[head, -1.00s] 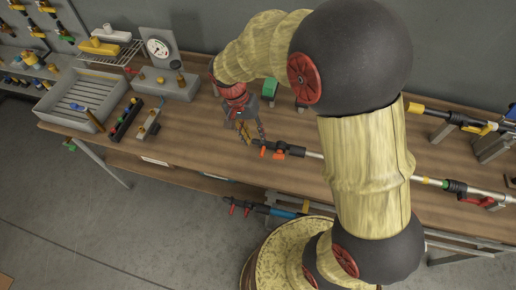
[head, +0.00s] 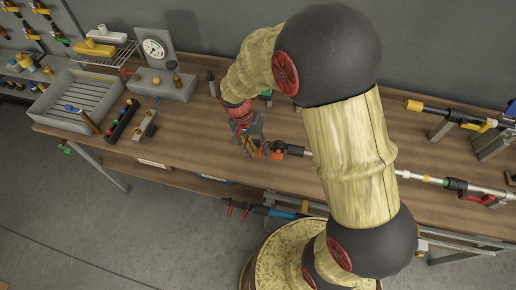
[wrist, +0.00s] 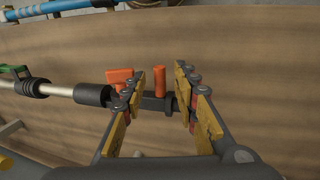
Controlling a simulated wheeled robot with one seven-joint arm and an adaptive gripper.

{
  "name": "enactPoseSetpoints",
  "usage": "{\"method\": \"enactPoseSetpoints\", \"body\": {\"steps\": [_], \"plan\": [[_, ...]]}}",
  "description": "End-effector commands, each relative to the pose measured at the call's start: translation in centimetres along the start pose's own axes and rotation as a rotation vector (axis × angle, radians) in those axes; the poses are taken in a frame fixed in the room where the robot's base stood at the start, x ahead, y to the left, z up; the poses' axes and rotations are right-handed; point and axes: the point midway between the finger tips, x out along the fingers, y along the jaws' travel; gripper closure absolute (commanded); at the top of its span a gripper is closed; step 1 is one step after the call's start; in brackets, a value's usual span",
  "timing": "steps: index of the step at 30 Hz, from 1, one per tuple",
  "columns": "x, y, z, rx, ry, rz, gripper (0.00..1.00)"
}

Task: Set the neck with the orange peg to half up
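A lance with a metal tube and black end (head: 293,150) lies along the bench. Two orange parts stand on its black end. In the wrist view one is a broad orange piece (wrist: 119,76), beside the left finger and partly hidden by it; the other is an upright orange peg (wrist: 158,81) on the black neck (wrist: 153,103). My gripper (wrist: 160,78) is open, with yellow-padded fingers on either side of the peg, and no contact is visible. In the head view my gripper (head: 252,141) is at the lance's left end and partly hides it.
More lances lie at right, one with a green and red fitting (head: 456,186), another with a yellow tip (head: 414,105). A grey tray (head: 82,98), a gauge (head: 154,47) and small racks stand at left. A blue tool (head: 280,213) hangs below the front edge.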

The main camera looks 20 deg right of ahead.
Motion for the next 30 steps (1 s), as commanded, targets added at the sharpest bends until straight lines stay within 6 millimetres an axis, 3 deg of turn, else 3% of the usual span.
{"method": "enactPoseSetpoints", "body": {"steps": [15, 30], "plan": [[-0.02, -0.01, 0.01, 0.000, 0.000, 0.000, 1.00], [-0.03, -0.01, 0.00, 0.000, 0.000, 0.000, 1.00]]}}
